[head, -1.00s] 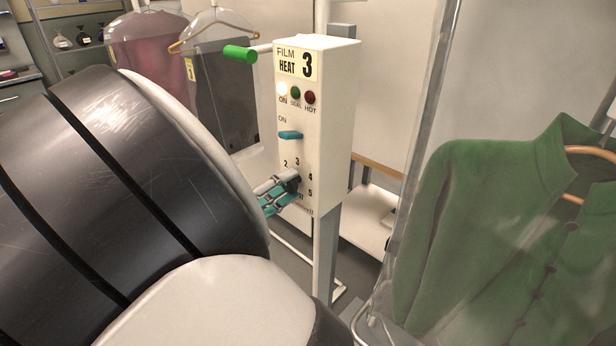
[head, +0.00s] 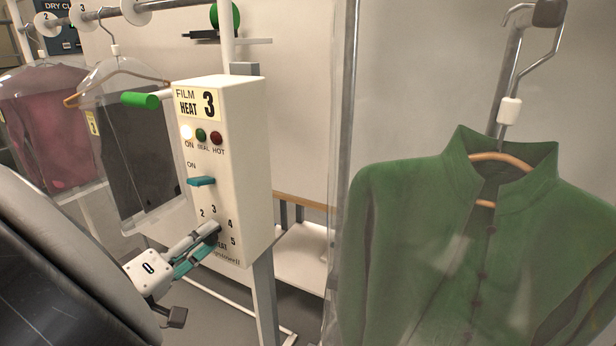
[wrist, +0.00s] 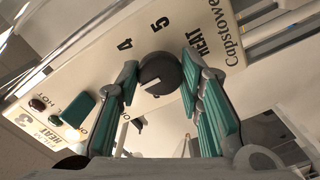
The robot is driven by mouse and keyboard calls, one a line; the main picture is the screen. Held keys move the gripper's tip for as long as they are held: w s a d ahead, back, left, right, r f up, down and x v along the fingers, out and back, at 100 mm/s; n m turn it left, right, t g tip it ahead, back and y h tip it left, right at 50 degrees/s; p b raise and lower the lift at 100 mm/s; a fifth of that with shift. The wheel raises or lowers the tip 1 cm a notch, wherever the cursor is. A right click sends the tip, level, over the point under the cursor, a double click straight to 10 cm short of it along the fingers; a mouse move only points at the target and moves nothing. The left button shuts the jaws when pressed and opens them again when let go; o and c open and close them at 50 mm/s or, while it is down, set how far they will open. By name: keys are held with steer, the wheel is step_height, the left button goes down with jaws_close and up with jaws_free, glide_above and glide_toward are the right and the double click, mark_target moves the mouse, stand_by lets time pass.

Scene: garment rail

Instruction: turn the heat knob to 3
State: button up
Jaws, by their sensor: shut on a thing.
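The dark round heat knob (wrist: 162,70) is low on the front of the cream control box (head: 257,160), by the numbers 2 to 5. My gripper (wrist: 168,78) is shut on it, a teal-padded finger on each side. In the wrist view, the knob's pale pointer mark slants to the lower left, roughly toward the box's top. The 4 and 5 show above the knob there; 2 and 3 are hidden, so I cannot tell the exact number. In the head view the fingers (head: 200,240) cover most of the knob. The card (head: 200,104) reads FILM HEAT 3.
A teal switch (head: 201,181) is above the knob, under a lit white lamp (head: 186,132). A green-ended handle (head: 140,100) juts left from the box. A bagged green jacket (head: 460,250) hangs close at right; other bagged garments (head: 55,115) hang at left.

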steer(key=o, duration=1.2)
steer(key=shift+c, duration=0.2)
steer(key=shift+s, duration=0.1)
steer(key=v, duration=0.7)
steer(key=shift+s+f, duration=0.1)
